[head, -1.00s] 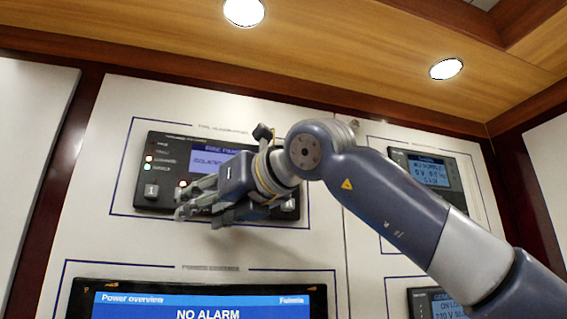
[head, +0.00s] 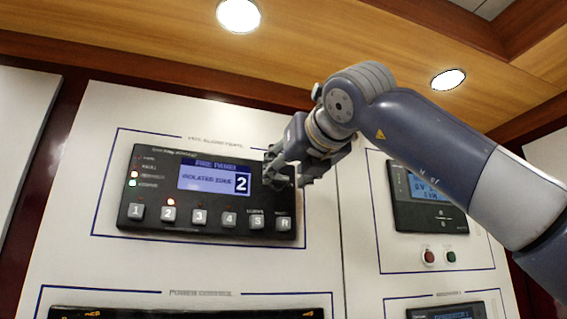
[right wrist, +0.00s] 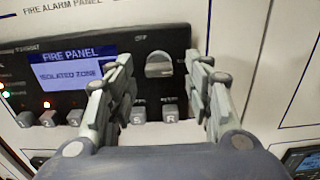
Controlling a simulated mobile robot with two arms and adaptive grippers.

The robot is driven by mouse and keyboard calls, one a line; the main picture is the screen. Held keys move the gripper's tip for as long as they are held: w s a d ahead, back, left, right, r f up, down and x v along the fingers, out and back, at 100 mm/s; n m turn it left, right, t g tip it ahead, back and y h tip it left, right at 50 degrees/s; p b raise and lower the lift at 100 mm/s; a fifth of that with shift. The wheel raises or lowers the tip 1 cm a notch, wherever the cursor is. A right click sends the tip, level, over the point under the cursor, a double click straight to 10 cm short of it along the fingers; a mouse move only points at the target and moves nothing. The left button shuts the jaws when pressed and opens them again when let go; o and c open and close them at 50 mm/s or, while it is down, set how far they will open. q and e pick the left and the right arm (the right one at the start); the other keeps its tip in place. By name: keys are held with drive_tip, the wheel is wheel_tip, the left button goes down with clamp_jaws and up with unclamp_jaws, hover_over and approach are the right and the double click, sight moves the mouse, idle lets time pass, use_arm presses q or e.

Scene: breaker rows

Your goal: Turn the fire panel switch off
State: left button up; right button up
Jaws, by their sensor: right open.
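The black fire panel (head: 150,225) is on the white wall, and its blue screen (head: 207,180) reads "isolated zone 2". Its switch, a grey knob (right wrist: 159,65), shows in the right wrist view to the right of the screen, with "OFF" printed above it. In the head view my gripper covers the switch. My right gripper (head: 284,178) is open and empty in front of the panel's right end. In the right wrist view, its two fingers (right wrist: 162,85) appear on either side of the knob. Whether they touch it I cannot tell. My left gripper is out of view.
Numbered buttons (head: 199,217) and an R button (head: 283,223) run along the panel's lower edge. A red lamp is lit above button 2. Another panel (head: 425,222) with red and green buttons is to the right, under my forearm. A further screen panel is below.

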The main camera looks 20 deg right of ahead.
drive_tip(key=shift+w+a+p, duration=0.1)
drive_tip(key=shift+w+p, duration=0.3)
drive_tip(key=shift+w, duration=0.7)
drive_tip(key=c, duration=1)
drive_tip(key=shift+c, duration=0.2)
